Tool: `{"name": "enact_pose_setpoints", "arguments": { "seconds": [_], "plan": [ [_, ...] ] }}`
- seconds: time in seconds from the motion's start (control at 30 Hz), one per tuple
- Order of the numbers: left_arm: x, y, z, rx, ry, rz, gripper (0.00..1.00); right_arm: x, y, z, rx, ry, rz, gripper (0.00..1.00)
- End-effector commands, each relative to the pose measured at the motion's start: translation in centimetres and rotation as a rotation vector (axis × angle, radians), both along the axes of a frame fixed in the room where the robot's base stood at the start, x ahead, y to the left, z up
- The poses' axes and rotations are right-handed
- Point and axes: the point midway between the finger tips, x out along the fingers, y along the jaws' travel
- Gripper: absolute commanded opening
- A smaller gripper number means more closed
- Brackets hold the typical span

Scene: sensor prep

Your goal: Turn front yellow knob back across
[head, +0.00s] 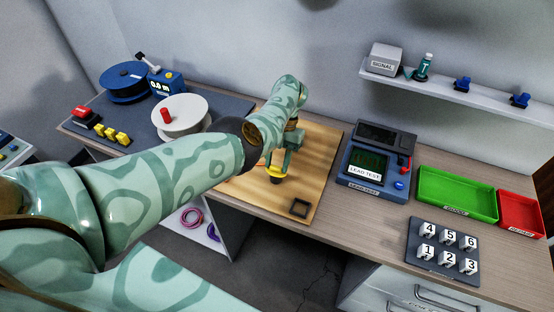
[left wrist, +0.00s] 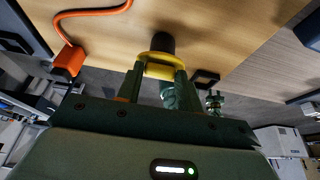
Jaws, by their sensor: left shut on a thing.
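A yellow knob with a dark round part (head: 275,180) stands on the wooden board near its front, right of the middle in the head view. My left gripper (head: 275,166) reaches down to it from above. In the left wrist view the yellow knob (left wrist: 159,58) sits between the fingertips of my left gripper (left wrist: 157,73), with its dark part beyond them. The gripper is shut on the yellow part. Which way the knob is turned cannot be told. My left arm hides part of the board. My right gripper is not in view.
A small dark square frame (head: 299,208) lies on the wooden board (head: 318,150) right of the knob. An orange cable with an orange plug (left wrist: 69,61) lies on its other side. A lead tester (head: 376,168), a green tray (head: 457,194) and a numbered rack (head: 441,254) stand farther right.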

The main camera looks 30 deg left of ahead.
Motion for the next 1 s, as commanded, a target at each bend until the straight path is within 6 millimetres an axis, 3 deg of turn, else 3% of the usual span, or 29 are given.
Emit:
{"name": "enact_pose_setpoints", "arguments": {
  "seconds": [0.47, 0.5, 0.57, 0.87, 1.0],
  "plan": [
    [0.1, 0.0, 0.1, 0.002, -0.005, -0.016, 0.14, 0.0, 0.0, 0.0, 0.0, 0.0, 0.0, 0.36],
    [0.1, 0.0, 0.1, 0.002, -0.005, -0.016, 0.42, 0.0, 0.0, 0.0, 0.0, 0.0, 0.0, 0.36],
    [0.1, 0.0, 0.1, 0.001, -0.004, -0.016, 0.58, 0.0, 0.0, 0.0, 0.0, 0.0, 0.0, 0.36],
    [0.1, 0.0, 0.2, 0.001, -0.002, -0.014, 0.58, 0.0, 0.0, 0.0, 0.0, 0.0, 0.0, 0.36],
    [0.6, 0.0, 1.4, 0.0, -0.003, -0.015, 0.58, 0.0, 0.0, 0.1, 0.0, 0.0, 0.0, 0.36]
  ]
}}
